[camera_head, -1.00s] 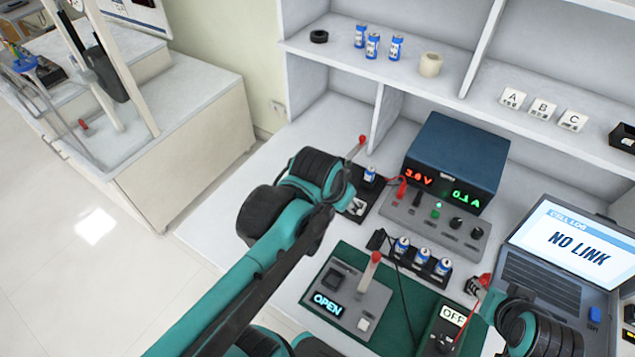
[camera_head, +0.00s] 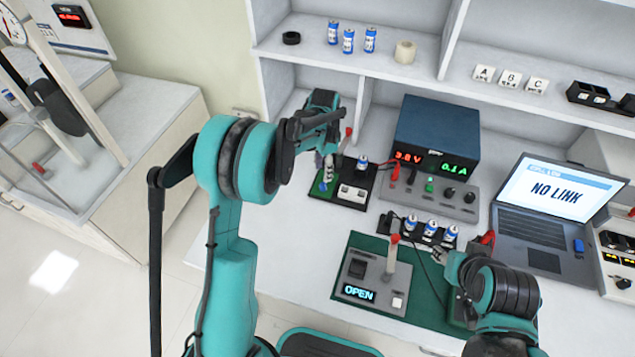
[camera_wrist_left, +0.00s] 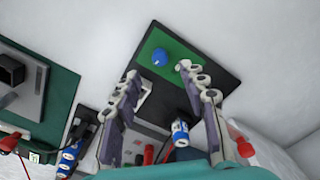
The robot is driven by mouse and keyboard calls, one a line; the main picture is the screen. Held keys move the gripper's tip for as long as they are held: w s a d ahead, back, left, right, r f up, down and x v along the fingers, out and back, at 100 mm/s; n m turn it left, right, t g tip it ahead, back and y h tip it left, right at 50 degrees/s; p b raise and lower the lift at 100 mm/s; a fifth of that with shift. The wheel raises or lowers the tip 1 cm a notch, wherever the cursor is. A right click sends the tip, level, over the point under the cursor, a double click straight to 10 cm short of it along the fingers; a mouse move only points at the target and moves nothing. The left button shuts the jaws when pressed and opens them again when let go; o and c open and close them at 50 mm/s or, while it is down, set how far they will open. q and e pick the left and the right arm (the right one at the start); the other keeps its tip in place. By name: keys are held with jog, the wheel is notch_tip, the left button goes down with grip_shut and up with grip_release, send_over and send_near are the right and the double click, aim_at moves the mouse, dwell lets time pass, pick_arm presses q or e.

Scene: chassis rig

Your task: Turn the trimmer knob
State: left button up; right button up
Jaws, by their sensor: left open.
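The trimmer knob is a round blue knob (camera_wrist_left: 160,57) on a green board (camera_wrist_left: 172,62) set on a dark base, in the upper middle of the left wrist view. My left gripper (camera_wrist_left: 162,78) is open, with one finger on each side of the picture and the knob ahead, near the gap between the tips. The knob looks clear of both fingers.
A red-tipped lever (camera_head: 348,135) and a blue cell (camera_head: 362,163) stand close to my left gripper. A power supply (camera_head: 437,135), a cell holder (camera_head: 430,232) and a green mat (camera_head: 350,300) with a lever box are to the right. A shelf (camera_head: 330,70) is behind.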

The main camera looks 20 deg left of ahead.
aim_at(323, 184)
pick_arm(q)
notch_tip(323, 184, down, 7)
jog(key=b, duration=0.2)
jog(key=shift+f+b, duration=0.1)
jog(key=shift+b, duration=0.2)
grip_shut()
